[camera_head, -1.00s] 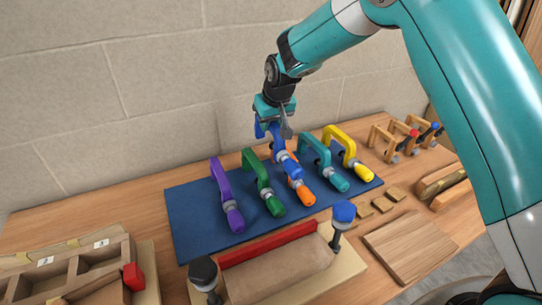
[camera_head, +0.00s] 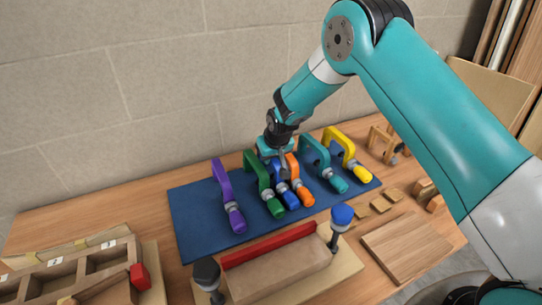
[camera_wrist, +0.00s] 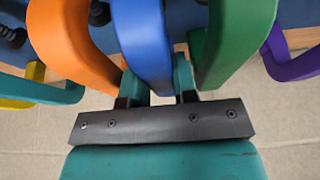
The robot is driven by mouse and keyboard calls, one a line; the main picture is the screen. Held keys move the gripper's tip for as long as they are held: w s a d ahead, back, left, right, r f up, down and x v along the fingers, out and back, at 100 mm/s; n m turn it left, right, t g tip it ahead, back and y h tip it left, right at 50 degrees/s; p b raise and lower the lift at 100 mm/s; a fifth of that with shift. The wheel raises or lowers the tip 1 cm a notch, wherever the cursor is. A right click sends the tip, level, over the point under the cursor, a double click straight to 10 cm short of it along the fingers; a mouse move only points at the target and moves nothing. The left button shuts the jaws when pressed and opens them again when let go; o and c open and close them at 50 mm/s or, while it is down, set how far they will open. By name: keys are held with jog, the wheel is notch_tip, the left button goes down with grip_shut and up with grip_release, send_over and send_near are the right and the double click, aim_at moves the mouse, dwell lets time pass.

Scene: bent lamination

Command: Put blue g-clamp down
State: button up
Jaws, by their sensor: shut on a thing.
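The blue g-clamp (camera_head: 282,184) stands on the blue mat (camera_head: 190,222) between the green g-clamp (camera_head: 262,182) on its left and the orange g-clamp (camera_head: 298,178) on its right. My gripper (camera_head: 276,152) is above it in the head view, shut on the top of its frame. In the wrist view the blue frame (camera_wrist: 146,45) runs between my two fingers (camera_wrist: 157,92). The orange frame (camera_wrist: 70,45) and green frame (camera_wrist: 228,40) are close on either side of the fingers. Whether the blue clamp fully rests on the mat is hard to tell.
A purple g-clamp (camera_head: 225,195) stands at the mat's left; teal (camera_head: 320,162) and yellow (camera_head: 345,152) ones stand at its right. A divided wooden tray (camera_head: 70,272) is at left.

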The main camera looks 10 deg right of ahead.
jog(key=o, duration=0.6)
jog(key=shift+f, duration=0.1)
jog(key=a+b+v, duration=0.1)
jog(key=b+v, duration=0.2)
jog(key=v, duration=0.9)
jog(key=s+a+r+n+g+y, duration=0.1)
jog(key=s+r, duration=0.3)
jog(key=s, duration=0.3)
jog(key=s+r+n+g+y, duration=0.1)
jog(key=s+r, duration=0.4)
jog(key=s, duration=0.2)
jog(key=s+r+n, duration=0.1)
jog(key=s, duration=0.6)
jog(key=s+r+n+g, duration=0.1)
jog(key=s, duration=0.6)
jog(key=s+r+n+g+y, duration=0.1)
jog(key=s, duration=0.6)
jog(key=shift+s, duration=0.35)
